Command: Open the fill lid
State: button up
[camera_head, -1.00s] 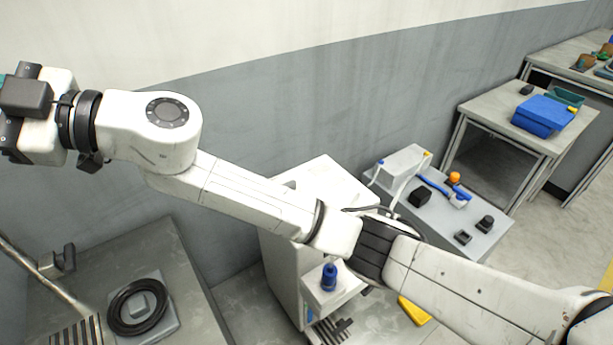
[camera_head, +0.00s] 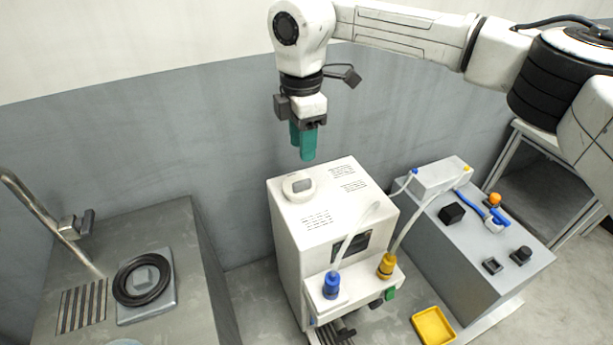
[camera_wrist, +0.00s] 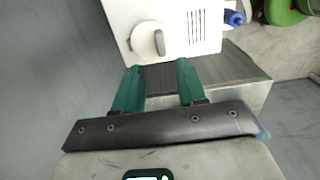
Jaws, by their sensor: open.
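The fill lid (camera_head: 298,186) is a round white cap with a raised grip bar, on the top left of a white machine (camera_head: 287,240). It looks seated on the top. In the wrist view the lid (camera_wrist: 148,40) lies just beyond the fingertips, nearer the left finger. My gripper (camera_head: 303,157) points down with teal fingers, above and behind the lid and apart from it. In the wrist view my gripper (camera_wrist: 160,68) is open, with nothing between its fingers.
A blue cap (camera_head: 331,283) and a yellow cap (camera_head: 386,265) with hoses stand on the machine's front ledge. A grey sink counter (camera_head: 190,235) with a tap is at left. A grey bench unit (camera_head: 520,252) and yellow tray (camera_head: 433,325) are at right.

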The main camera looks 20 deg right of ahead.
aim_at(302, 181)
notch_tip(302, 181, down, 10)
jog(key=shift+a+r+p, duration=0.1)
jog(key=shift+p, duration=0.25)
jog(key=shift+c, duration=0.2)
grip_shut()
dwell(0.4)
